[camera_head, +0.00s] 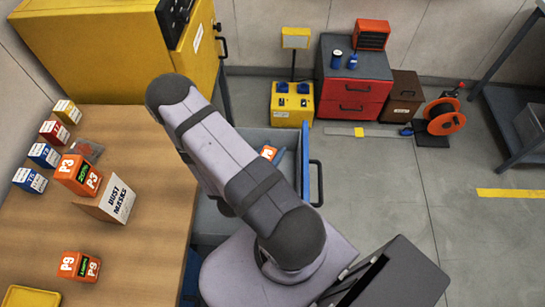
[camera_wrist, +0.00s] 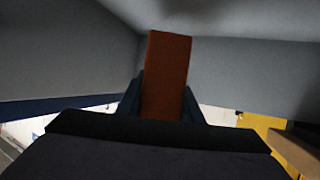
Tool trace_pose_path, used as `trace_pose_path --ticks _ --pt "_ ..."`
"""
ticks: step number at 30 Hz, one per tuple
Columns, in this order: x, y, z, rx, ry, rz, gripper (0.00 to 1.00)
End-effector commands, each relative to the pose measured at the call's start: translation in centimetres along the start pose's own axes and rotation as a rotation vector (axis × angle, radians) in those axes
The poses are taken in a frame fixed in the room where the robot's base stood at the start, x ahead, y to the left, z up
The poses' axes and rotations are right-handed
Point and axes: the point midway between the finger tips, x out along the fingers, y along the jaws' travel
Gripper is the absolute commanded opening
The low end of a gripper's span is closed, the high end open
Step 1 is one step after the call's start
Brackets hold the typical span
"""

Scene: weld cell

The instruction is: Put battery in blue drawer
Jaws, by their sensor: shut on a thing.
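My gripper (camera_wrist: 165,98) is shut on an orange battery (camera_wrist: 166,65), which stands out between its two dark fingers in the wrist view. Grey drawer walls surround it there. In the head view the blue drawer (camera_head: 306,165) is pulled open, with a blue front and a grey inside. A small orange piece with a white mark (camera_head: 268,152) shows inside the drawer beside my arm; it looks like the held battery. My arm hides much of the drawer and most of the gripper. Whether the battery touches the drawer floor cannot be seen.
Two more orange batteries, P3 (camera_head: 78,175) and P9 (camera_head: 79,266), are on the wooden bench (camera_head: 150,215). A dust masks sign (camera_head: 117,200) and several small boxes stand there too. A yellow cabinet (camera_head: 110,50) stands behind. A red drawer unit (camera_head: 352,95) is at the back.

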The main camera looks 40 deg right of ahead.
Motion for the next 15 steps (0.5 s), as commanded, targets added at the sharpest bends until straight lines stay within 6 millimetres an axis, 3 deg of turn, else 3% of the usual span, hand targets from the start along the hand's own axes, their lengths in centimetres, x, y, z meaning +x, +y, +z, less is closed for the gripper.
trace_pose_path --ticks 15 --pt "1.5 0.1 3.7 0.000 0.002 0.000 0.00"
